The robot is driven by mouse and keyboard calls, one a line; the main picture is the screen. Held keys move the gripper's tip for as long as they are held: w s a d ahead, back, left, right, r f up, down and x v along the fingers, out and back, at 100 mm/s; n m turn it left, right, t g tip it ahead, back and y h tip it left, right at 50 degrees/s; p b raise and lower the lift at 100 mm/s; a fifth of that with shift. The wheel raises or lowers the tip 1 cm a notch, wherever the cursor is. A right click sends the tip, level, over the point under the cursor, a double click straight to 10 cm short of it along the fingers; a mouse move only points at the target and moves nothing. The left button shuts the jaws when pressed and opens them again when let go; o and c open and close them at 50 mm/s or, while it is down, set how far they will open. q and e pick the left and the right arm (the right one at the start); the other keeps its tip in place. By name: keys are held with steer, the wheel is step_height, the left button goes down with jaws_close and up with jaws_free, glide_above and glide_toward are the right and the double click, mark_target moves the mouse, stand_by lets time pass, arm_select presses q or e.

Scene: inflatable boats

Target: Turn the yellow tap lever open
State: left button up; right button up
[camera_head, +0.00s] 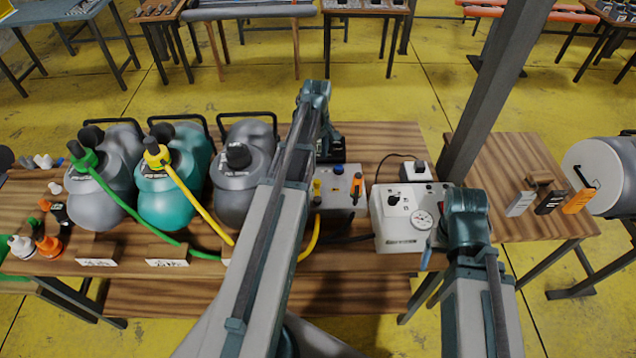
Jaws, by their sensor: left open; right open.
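The yellow tap lever (317,188) stands upright on the left part of a small grey tap box (338,199) on the wooden table. An orange-and-black lever (357,185) stands at the right of the same box. A yellow hose (311,240) bends down below the yellow lever and passes behind my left arm. My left arm rises through the middle of the view, just left of the tap box, and hides part of the table. My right arm stands at the right, in front of the pump box's right edge. I cannot make out the fingers of either gripper.
Grey and teal tanks (170,201) with green and yellow hoses stand at the left. A white pump box (400,237) with a gauge (421,220) sits right of the tap box. A grey post (492,90) rises behind it. Small blocks (549,203) lie on the right table.

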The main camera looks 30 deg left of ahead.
mark_target(317, 181)
arm_select(q)
step_height(317, 181, down, 12)
steer(key=b, duration=1.1)
steer(key=shift+r, duration=0.1)
jaws_close()
